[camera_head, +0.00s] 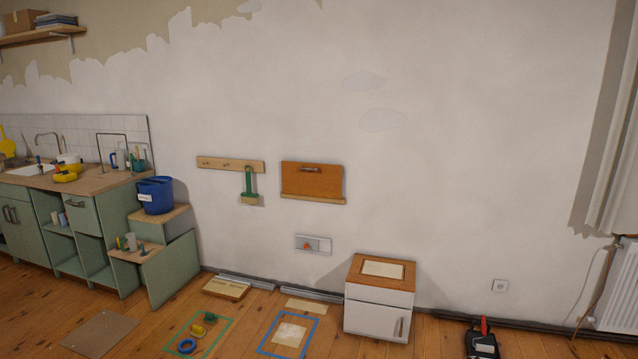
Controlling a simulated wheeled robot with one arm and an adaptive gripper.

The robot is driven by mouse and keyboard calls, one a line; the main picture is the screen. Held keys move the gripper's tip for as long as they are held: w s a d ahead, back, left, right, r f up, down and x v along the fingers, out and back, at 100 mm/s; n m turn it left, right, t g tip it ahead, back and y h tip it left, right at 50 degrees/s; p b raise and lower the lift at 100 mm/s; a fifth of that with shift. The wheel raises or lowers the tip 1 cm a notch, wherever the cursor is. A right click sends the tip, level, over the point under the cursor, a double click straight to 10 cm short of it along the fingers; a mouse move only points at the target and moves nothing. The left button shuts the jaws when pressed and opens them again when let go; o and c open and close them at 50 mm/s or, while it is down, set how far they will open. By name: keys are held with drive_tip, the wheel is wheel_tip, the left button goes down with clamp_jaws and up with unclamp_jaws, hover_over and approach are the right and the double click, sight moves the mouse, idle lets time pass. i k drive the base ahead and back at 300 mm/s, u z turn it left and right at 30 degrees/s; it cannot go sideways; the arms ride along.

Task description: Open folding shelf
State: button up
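The folding shelf (312,182) is an orange-brown wooden panel on the white wall in the head view, a little left of the middle. It lies flat and upright against the wall, folded shut. A dark bar handle (310,169) sits near its top edge. A lighter wooden ledge (313,199) runs along its bottom edge. My gripper does not show in this view, so nothing is seen touching the shelf.
A peg rail (230,164) with a green-handled brush (249,187) hangs left of the shelf. A switch box (313,244) is below it. A white cabinet (378,315) stands below right. Taped floor squares, a blue bucket (155,195) and green counters (83,228) lie left.

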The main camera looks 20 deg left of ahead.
sight(307, 178)
drive_tip(key=u, duration=0.35)
drive_tip(key=i, duration=0.5)
drive_tip(key=u, duration=1.35)
drive_tip(key=i, duration=1.15)
drive_tip(key=u, duration=0.75)
drive_tip(key=i, duration=1.8)
drive_tip(key=z, duration=0.65)
drive_tip(key=i, duration=1.45)
drive_tip(key=z, duration=1.05)
drive_tip(key=i, duration=0.35)
drive_tip(key=z, duration=0.35)
